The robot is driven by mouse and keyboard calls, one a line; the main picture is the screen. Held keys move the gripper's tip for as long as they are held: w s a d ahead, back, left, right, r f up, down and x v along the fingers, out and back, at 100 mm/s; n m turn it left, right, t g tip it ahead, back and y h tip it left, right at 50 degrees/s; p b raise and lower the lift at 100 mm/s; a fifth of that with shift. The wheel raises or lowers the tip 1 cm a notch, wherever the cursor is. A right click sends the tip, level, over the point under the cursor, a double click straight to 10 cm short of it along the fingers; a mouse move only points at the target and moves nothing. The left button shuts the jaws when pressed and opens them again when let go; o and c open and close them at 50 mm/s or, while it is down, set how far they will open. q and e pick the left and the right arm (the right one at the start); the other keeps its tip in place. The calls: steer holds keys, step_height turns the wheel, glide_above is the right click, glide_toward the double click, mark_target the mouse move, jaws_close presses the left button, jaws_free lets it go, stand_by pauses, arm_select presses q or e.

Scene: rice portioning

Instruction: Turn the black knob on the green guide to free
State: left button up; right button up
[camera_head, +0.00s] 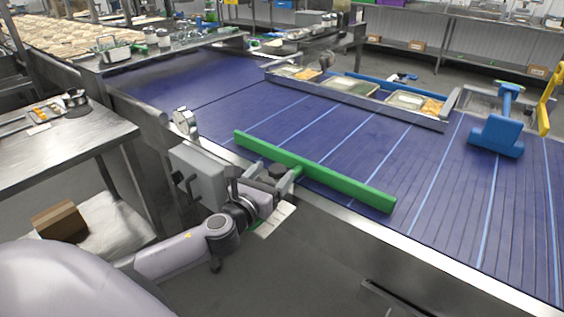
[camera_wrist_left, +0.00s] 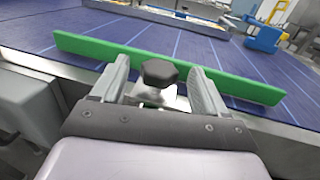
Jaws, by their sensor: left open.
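The green guide (camera_head: 340,184) is a long bar lying slantwise over the near edge of the blue conveyor belt. It also crosses the left wrist view (camera_wrist_left: 86,45). The black knob (camera_wrist_left: 159,73) sits on a metal bracket (camera_wrist_left: 154,95) on the near side of the guide. In the head view the knob (camera_head: 278,171) is small and partly crowded by my gripper. My left gripper (camera_wrist_left: 161,78) is open, with one finger on each side of the knob. I cannot tell whether the fingers touch it. In the head view the left gripper (camera_head: 277,176) reaches in from the left. My right gripper is not in view.
The blue belt (camera_head: 230,95) runs behind the guide. A tray rail with food containers (camera_head: 350,88) stands along its far side, and a blue fixture (camera_head: 498,135) at the right. A grey box (camera_head: 200,172) on the conveyor frame is close beside my left arm. A steel table (camera_head: 60,150) is at left.

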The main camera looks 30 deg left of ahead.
mark_target(281, 164)
arm_select(q)
steer(key=shift+w+a, duration=0.15)
steer(key=shift+w, duration=1.1)
steer(key=shift+w+a, duration=0.1)
steer(key=shift+w, duration=1.15)
steer(key=c, duration=1)
